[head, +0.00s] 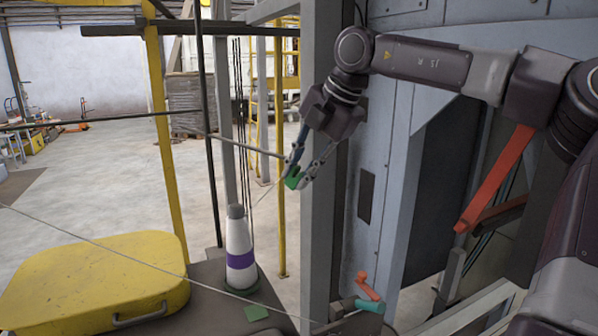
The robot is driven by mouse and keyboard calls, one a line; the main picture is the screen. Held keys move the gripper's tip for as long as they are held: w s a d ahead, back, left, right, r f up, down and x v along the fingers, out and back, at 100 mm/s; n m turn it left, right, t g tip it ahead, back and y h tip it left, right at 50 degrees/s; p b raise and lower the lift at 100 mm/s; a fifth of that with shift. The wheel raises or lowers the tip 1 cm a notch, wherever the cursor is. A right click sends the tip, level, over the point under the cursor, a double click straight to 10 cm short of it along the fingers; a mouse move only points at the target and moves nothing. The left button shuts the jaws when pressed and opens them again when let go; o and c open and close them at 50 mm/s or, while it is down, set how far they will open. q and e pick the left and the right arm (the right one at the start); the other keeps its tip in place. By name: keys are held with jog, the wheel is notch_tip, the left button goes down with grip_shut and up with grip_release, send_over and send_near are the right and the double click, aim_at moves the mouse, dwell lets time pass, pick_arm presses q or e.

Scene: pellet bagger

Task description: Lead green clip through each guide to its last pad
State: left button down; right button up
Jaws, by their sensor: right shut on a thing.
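My right gripper (297,174) comes in from the upper right and points down beside a grey upright post. Its fingers are shut on the green clip (292,181), held in the air above the dark tabletop. A flat green pad (256,313) lies on the tabletop near the bottom, below the clip and clear of it. A thin pale line crosses from the left edge over the yellow case towards the bottom centre. I cannot tell whether it joins the clip, and I cannot make out the guides for certain. My left gripper is not in view.
A white cone with a purple band (240,258) stands behind the pad. A yellow case (95,280) lies at the lower left. The grey post (320,240) rises close to my gripper. An orange lever and a teal cylinder (368,306) sit at its foot.

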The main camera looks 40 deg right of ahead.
dwell(0.3)
jog(key=shift+s+a+f+b, duration=0.15)
jog(key=shift+s+b, duration=0.1)
jog(key=shift+b, duration=0.1)
jog(key=shift+s+a+b, duration=0.7)
jog(key=shift+s+b, duration=0.05)
jog(key=shift+s, duration=0.15)
jog(key=shift+s+a+b, duration=0.7)
jog(key=shift+s+b, duration=0.05)
jog(key=shift+s, duration=0.15)
